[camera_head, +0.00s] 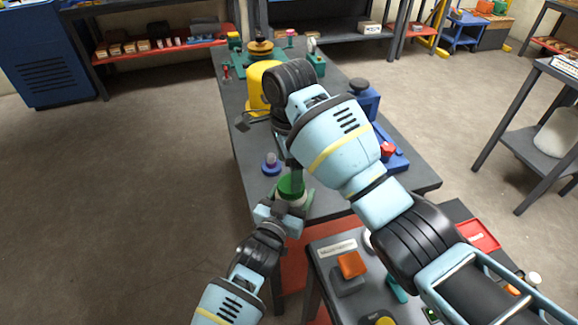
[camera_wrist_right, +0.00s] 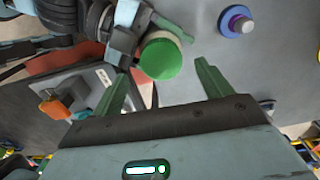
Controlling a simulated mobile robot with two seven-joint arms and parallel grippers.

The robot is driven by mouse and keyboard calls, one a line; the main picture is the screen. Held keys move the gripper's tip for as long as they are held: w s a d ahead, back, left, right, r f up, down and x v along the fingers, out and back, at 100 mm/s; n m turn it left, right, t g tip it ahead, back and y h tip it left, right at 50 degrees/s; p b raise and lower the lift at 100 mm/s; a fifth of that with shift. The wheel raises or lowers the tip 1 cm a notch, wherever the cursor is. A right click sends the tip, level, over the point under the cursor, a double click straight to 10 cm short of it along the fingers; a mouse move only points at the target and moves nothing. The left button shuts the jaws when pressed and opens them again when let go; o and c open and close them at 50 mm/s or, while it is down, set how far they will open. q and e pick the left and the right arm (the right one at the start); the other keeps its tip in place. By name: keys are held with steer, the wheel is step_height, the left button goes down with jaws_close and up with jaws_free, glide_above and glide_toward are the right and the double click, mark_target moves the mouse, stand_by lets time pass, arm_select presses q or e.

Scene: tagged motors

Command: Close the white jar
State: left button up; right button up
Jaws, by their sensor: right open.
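The white jar (camera_head: 292,199) stands at the near end of the long grey table, mostly hidden by my grippers. A round green lid (camera_head: 291,186) is at its top; it shows from above in the right wrist view (camera_wrist_right: 161,58). I cannot tell how tightly the lid sits. My left gripper (camera_head: 287,206) is at the jar from the near side, with its fingers around the jar body.
A blue and purple round part (camera_head: 271,164) stands left of the jar. A yellow housing (camera_head: 262,86) and a blue machine (camera_head: 388,150) with a red part are farther along the table. A nearer table holds an orange block (camera_head: 351,264). The floor at left is clear.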

steer(key=shift+c, duration=0.4)
steer(key=n, duration=0.5)
steer(key=shift+w+r, duration=0.1)
steer(key=shift+r, duration=0.25)
steer(key=n, duration=0.5)
steer(key=shift+a+r, duration=0.15)
steer(key=shift+r, duration=0.15)
steer(key=n, duration=0.5)
steer(key=shift+w+r, duration=0.1)
steer(key=shift+r, duration=0.15)
steer(key=n, duration=0.5)
steer(key=shift+r, duration=0.2)
steer(key=n, duration=0.5)
steer(key=shift+r, duration=0.2)
steer(key=n, duration=0.4)
steer(key=shift+r+n, duration=0.15)
steer(key=shift+n, duration=0.25)
steer(key=n, duration=0.5)
steer(key=shift+d+r, duration=0.1)
steer(key=shift+d, duration=0.1)
steer(key=n, duration=0.6)
steer(key=shift+d+r, duration=0.1)
steer(key=shift+d, duration=0.1)
